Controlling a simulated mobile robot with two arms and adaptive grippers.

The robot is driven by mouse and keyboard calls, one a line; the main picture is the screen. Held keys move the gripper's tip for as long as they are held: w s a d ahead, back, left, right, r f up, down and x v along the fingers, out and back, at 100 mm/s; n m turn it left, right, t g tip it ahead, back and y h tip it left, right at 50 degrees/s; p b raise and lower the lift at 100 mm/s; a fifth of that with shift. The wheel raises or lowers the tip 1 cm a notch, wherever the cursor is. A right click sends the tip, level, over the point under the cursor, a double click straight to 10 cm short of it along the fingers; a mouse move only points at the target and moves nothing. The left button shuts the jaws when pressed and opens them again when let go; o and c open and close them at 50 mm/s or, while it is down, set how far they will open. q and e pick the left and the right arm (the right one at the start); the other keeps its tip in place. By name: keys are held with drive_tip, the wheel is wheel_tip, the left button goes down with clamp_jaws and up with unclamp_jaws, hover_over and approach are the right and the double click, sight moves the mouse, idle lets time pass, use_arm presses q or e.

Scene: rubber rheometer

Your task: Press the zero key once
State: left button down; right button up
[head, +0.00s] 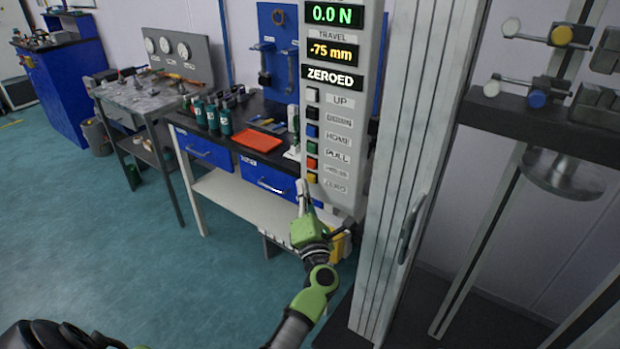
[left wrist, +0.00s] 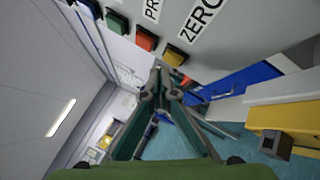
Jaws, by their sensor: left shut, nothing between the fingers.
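The yellow zero key (head: 312,178) is the lowest in a column of keys on the grey control panel (head: 342,120), beside the ZERO label (head: 335,186). In the left wrist view the yellow key (left wrist: 174,55) is at top centre, near the ZERO lettering. My left gripper (head: 302,184) is shut and empty, with its fingertips just beside the yellow key. The fingertips (left wrist: 158,80) appear just below the key in the left wrist view. I cannot tell whether they touch it. The display (head: 333,77) reads ZEROED. My right gripper is not in view.
Above the zero key are the red-orange key (head: 311,163), the green key (head: 312,147) and other keys. The readouts show 0.0 N and -75 mm. A bench (head: 225,190) with bottles and an orange tray (head: 257,139) stands behind. A tall grey column (head: 420,120) is right of the panel.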

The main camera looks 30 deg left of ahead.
use_arm(q)
drive_tip(key=shift+s, duration=0.1)
drive_tip(key=shift+s+a+p, duration=0.2)
drive_tip(key=shift+s+p, duration=0.6)
drive_tip(key=shift+s, duration=1.6)
